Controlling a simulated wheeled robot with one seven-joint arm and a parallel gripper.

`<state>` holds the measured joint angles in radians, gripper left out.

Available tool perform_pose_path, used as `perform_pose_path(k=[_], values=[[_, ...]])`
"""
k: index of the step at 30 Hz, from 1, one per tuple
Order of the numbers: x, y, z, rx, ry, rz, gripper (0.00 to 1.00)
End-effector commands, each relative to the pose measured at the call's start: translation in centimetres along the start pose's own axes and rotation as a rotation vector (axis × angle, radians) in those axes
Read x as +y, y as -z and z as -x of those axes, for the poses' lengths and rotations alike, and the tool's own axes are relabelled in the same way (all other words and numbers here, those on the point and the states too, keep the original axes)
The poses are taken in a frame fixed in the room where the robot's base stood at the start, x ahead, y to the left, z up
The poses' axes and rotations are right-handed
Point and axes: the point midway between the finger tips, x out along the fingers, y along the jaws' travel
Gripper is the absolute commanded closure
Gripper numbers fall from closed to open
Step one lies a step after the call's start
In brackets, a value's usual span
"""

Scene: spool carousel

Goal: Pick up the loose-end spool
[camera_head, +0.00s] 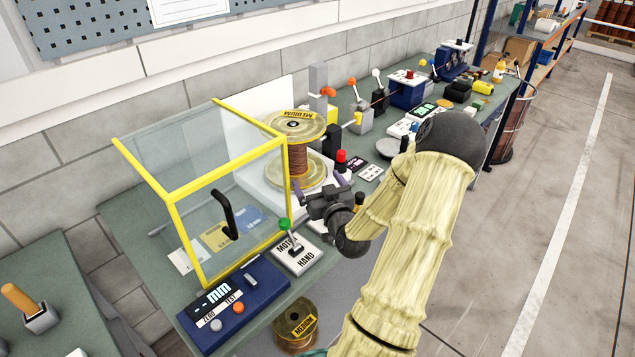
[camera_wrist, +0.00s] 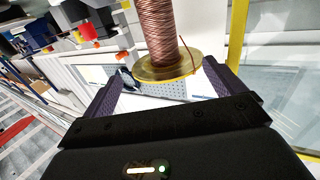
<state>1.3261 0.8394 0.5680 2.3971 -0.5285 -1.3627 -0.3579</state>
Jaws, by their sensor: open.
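A large spool (camera_head: 297,155) of copper-coloured wire stands upright in the head view, beside the yellow-framed clear box. Its top flange is clear yellowish and labelled MEDIUM. In the wrist view the copper winding (camera_wrist: 158,25) and one flange (camera_wrist: 168,70) show, and a loose wire end sticks out near the flange. My gripper (camera_head: 316,188) is open and empty, in front of the spool's lower part. In the wrist view its dark purple fingers (camera_wrist: 160,78) are spread, with the flange beyond and between them. Contact cannot be told.
The yellow-framed clear box (camera_head: 172,205) stands close left of my gripper. A lever box marked MOTOR and HAND (camera_head: 296,262) and a blue gauge box (camera_head: 232,310) are in front. Another MEDIUM spool (camera_head: 295,327) is at the bottom. Several devices line the bench to the right.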

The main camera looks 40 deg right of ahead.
Motion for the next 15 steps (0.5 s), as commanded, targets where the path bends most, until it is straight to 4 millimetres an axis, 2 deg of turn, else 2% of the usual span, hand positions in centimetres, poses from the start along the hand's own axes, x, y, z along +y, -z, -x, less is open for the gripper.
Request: perform_pose_path(k=[8,15], values=[[0.0,0.1,-1.2,0.000,0.000,-0.001,0.05],[0.2,0.2,-4.7,0.001,-0.004,-0.002,0.05]])
